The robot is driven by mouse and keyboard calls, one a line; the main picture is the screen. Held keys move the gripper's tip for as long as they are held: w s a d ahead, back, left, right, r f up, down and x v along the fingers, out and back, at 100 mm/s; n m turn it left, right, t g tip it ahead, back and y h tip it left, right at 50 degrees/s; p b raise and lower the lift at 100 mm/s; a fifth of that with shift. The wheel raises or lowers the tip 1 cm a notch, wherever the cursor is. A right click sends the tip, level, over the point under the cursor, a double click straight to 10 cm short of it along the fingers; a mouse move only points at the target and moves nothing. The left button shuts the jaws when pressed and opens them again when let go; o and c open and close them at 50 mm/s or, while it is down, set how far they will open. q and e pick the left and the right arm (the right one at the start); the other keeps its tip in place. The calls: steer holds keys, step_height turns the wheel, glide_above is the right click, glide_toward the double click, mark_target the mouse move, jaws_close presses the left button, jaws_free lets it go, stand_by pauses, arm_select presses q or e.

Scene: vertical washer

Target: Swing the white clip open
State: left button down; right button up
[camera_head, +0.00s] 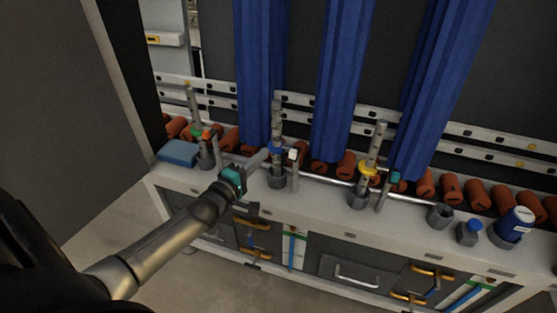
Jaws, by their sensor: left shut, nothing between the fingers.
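Whether the clip is closed around the tube is too small to tell. My left gripper (264,154) reaches in from the lower left. It is shut and empty, with its tips close to the left side of the middle tube, on the other side of it from the white clip. Whether the tips touch the tube cannot be told. My right gripper is not in view.
A left tube (196,115) has an orange clip (206,133); a right tube (375,148) has a teal clip (395,177). Blue curtains (340,70) hang behind. A blue block (178,153), a blue-capped bottle (468,234) and a blue canister (515,223) stand on the counter (330,211).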

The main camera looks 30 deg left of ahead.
arm_select(q)
steer(key=shift+w+d+b, duration=0.2)
steer(key=shift+w+d, duration=0.5)
steer(key=shift+d, duration=0.3)
steer(key=shift+w+d+b, duration=0.2)
steer(key=shift+w+d, duration=0.45)
steer(key=shift+d, duration=0.35)
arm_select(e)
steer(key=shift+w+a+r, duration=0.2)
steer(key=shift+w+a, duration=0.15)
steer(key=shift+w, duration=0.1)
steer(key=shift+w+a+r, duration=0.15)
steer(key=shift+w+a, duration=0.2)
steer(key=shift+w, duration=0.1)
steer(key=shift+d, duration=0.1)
